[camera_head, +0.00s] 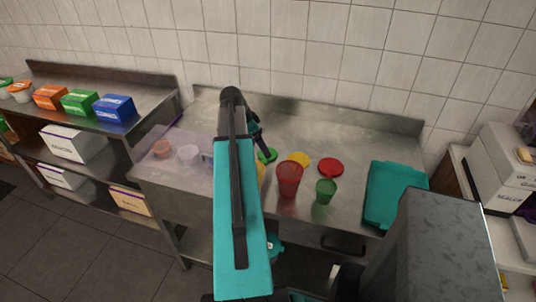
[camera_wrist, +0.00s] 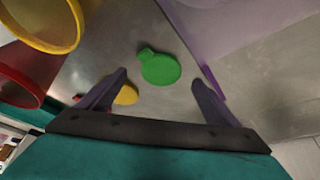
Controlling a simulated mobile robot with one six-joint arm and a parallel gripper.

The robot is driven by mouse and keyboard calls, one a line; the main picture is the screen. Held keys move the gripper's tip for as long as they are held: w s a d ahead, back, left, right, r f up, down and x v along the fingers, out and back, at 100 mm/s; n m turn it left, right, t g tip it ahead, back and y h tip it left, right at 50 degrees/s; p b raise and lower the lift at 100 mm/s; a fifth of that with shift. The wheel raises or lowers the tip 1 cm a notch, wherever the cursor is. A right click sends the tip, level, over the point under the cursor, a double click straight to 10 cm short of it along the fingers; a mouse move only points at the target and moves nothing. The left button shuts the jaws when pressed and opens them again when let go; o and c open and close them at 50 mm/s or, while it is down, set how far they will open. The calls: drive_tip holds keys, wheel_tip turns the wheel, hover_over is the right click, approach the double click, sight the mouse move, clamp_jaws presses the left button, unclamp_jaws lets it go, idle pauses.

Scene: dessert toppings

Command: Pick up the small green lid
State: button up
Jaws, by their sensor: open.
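The small green lid (camera_head: 267,156) lies flat on the steel table in the head view, just right of my arm. In the wrist view the green lid (camera_wrist: 160,68) is round with a small tab at its upper left. It lies beyond and between my gripper's fingertips, apart from them. My gripper (camera_wrist: 159,80) is open and empty, its two fingers spread wide. In the head view my arm hides part of the table, and the gripper's fingers are hard to make out.
A yellow lid (camera_head: 299,159) and a red lid (camera_head: 331,166) lie right of the green one. A red cup (camera_head: 288,180) and green cup (camera_head: 326,191) stand in front. A yellow cup (camera_wrist: 54,47) is close by. A translucent purple bin (camera_head: 172,168) is left; a teal tray (camera_head: 395,193) is right.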

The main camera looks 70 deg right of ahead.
drive_tip(key=shift+d+p+x, duration=0.2)
drive_tip(key=shift+p+x, duration=0.7)
drive_tip(key=shift+x, duration=0.15)
drive_tip(key=shift+p+x, duration=0.6)
drive_tip(key=shift+x, duration=0.95)
drive_tip(key=c, duration=1.1)
drive_tip(key=shift+c, duration=0.2)
drive_tip(key=shift+r, duration=0.25)
wheel_tip(320, 180, up, 10)
drive_tip(key=b, duration=0.3)
drive_tip(key=shift+f+b, duration=0.2)
drive_tip(key=shift+b, duration=0.15)
